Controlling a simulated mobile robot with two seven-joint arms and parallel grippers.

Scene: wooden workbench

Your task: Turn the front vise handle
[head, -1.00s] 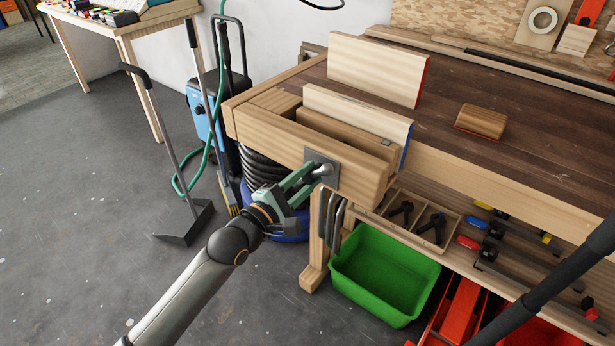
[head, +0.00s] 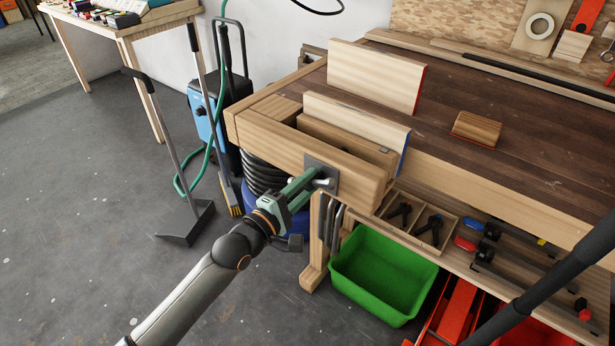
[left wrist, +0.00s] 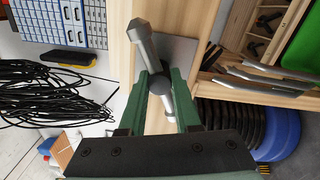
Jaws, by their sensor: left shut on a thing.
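The front vise (head: 335,165) is a thick wooden jaw at the near left corner of the workbench, with a grey metal plate on its face. Its handle (head: 322,182) is a short grey metal bar at this plate. In the left wrist view the handle (left wrist: 146,45) lies tilted, with a faceted end knob at the top and its middle between the green fingers. My left gripper (head: 313,182) is shut on the handle; the fingers (left wrist: 160,90) hide part of it. My right gripper is not in view.
A pale board with a blue end (head: 350,118) stands at the vise, and another board (head: 375,75) behind it. A wooden block (head: 476,128) lies on the bench (head: 520,165). A green bin (head: 385,275) stands below right. A blue vacuum (head: 205,110) and dustpan (head: 187,225) stand left.

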